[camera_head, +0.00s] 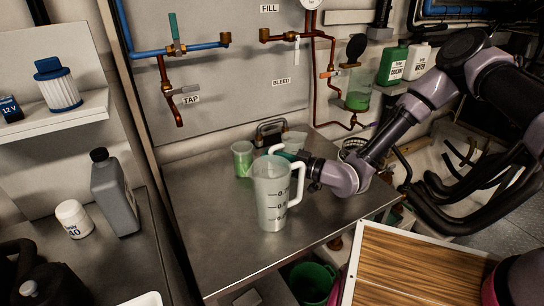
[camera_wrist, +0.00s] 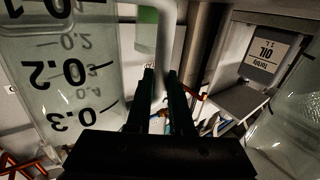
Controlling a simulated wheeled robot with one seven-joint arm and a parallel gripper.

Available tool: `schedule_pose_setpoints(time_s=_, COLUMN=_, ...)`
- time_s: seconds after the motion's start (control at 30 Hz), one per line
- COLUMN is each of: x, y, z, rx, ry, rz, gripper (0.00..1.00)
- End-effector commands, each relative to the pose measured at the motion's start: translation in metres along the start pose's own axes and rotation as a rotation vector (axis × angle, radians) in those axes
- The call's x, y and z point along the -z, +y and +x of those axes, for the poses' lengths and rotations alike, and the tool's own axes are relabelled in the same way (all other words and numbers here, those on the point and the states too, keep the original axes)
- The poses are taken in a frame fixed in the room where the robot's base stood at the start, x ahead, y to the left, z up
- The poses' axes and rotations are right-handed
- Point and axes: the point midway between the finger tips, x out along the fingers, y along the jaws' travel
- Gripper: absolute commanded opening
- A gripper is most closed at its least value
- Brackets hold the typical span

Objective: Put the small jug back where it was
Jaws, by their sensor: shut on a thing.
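The small jug (camera_head: 271,205) is a translucent measuring jug with dark scale marks, upright over the steel bench in the head view. My gripper (camera_head: 299,163) is at its right side, shut on its pale handle (camera_head: 299,184). In the wrist view the jug (camera_wrist: 65,75) fills the left side, and its handle (camera_wrist: 166,38) runs down between my dark fingers (camera_wrist: 160,88). The fingertips are partly hidden in the head view. I cannot tell whether the jug's base touches the bench.
A clear cup with green liquid (camera_head: 242,159) stands behind the jug, and another clear vessel (camera_head: 294,141) is near the back wall. A grey bottle (camera_head: 113,195) and white tub (camera_head: 74,219) stand at left. The steel bench (camera_head: 213,233) is clear left of the jug.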

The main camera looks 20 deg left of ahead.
Motion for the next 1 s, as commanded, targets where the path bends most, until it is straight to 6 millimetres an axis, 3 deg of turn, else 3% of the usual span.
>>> schedule_pose_setpoints(time_s=0.13, x=-0.004, y=0.000, z=0.000, rx=0.000, ry=0.000, rz=0.000, gripper=0.00)
schedule_pose_setpoints(time_s=0.17, x=-0.003, y=0.000, z=0.000, rx=0.000, ry=0.000, rz=0.000, gripper=0.31)
schedule_pose_setpoints(time_s=0.2, x=-0.003, y=0.000, z=0.000, rx=0.000, ry=0.000, rz=0.000, gripper=0.47)
schedule_pose_setpoints(time_s=0.23, x=-0.003, y=0.000, z=0.000, rx=0.000, ry=0.000, rz=0.000, gripper=0.50)
schedule_pose_setpoints(time_s=0.6, x=0.001, y=0.000, z=0.000, rx=0.000, ry=0.000, rz=0.000, gripper=0.50)
schedule_pose_setpoints(time_s=0.77, x=0.000, y=0.001, z=-0.024, rx=-0.003, ry=-0.003, rz=0.005, gripper=0.50)
schedule_pose_setpoints(time_s=1.0, x=0.000, y=0.001, z=-0.077, rx=-0.003, ry=-0.003, rz=0.004, gripper=0.50)
